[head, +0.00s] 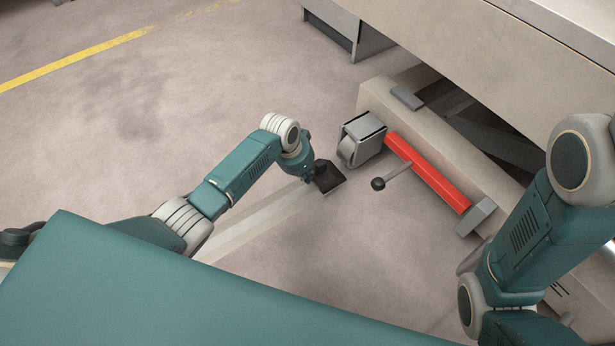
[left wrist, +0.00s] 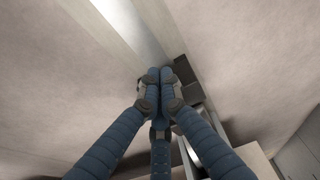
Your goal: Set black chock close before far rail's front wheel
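The black chock (head: 330,178) is at the fingertips of my left gripper (head: 312,180), low over or on the floor; I cannot tell which. It is a short way left of and in front of the grey wheel (head: 347,151), with a gap of floor between them. My right gripper is out of view.
A lever with a black knob (head: 378,183) sticks out from the red rail. A pale beam (head: 378,95) and a large machine body (head: 480,50) lie behind. A pale strip (head: 250,220) crosses the floor under my left arm. Floor to the left is clear.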

